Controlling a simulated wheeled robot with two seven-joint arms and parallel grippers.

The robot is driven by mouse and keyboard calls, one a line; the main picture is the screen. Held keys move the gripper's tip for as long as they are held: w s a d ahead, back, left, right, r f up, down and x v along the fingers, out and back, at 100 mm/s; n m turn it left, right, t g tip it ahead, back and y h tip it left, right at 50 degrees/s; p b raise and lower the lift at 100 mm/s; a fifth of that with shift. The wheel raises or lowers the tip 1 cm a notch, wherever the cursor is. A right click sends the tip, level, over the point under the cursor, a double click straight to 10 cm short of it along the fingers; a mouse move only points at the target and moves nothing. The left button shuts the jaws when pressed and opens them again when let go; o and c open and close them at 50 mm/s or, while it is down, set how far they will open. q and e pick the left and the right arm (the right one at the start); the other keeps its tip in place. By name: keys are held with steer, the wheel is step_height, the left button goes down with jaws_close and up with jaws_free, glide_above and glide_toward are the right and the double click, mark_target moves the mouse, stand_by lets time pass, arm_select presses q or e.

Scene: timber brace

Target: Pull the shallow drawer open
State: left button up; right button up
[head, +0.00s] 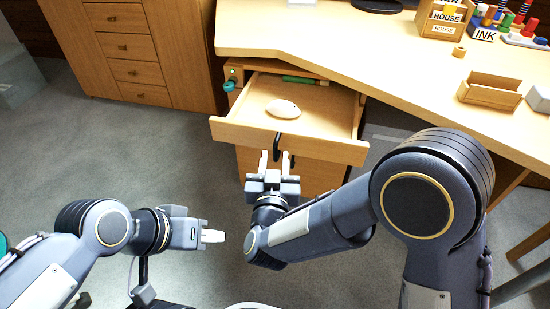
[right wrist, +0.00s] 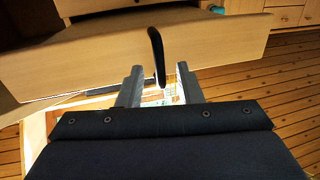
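The shallow drawer (head: 240,132) stands pulled out from under the desk, with its inside showing. Its front panel also fills the upper part of the right wrist view (right wrist: 90,62). A dark upright bar handle (head: 277,146) is on the front; it also shows in the right wrist view (right wrist: 157,56). My right gripper (head: 274,163) is just in front of the handle. Its two fingers (right wrist: 159,84) are spread apart, with the handle in line with the gap and not clamped. My left gripper (head: 214,236) is low at left, away from the drawer; its finger gap is not clear.
A white rounded object (head: 283,109) and a green item (head: 304,80) lie in the drawer. The desk top (head: 350,45) carries a wooden tray (head: 492,92) and an ink rack. A chest of drawers (head: 131,50) stands at left. The floor between is clear.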

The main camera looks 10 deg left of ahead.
steer(key=s+d+p, duration=0.1)
steer(key=s, duration=0.6)
steer(key=shift+d, duration=0.2)
steer(key=w+d+r+m+g+y, duration=0.1)
steer(key=w+d+r+g+y, duration=0.15)
steer(key=d, duration=0.35)
steer(key=w+d+r+m+g+y, duration=0.1)
steer(key=w+d+r+g, duration=0.25)
steer(key=d, duration=0.25)
steer(key=s+d+f+m+g+h, duration=0.1)
steer(key=s+d+f+g, duration=0.15)
steer(key=s+d, duration=0.75)
steer(key=s+d+f+m+g+h, duration=0.1)
steer(key=s+d+g+h, duration=0.15)
steer(key=s+d, duration=0.65)
step_height(320, 180, up, 34)
steer(key=s+g+p, duration=0.1)
steer(key=p, duration=3.4)
steer(key=shift+d+r, duration=0.15)
steer(key=shift+d, duration=0.1)
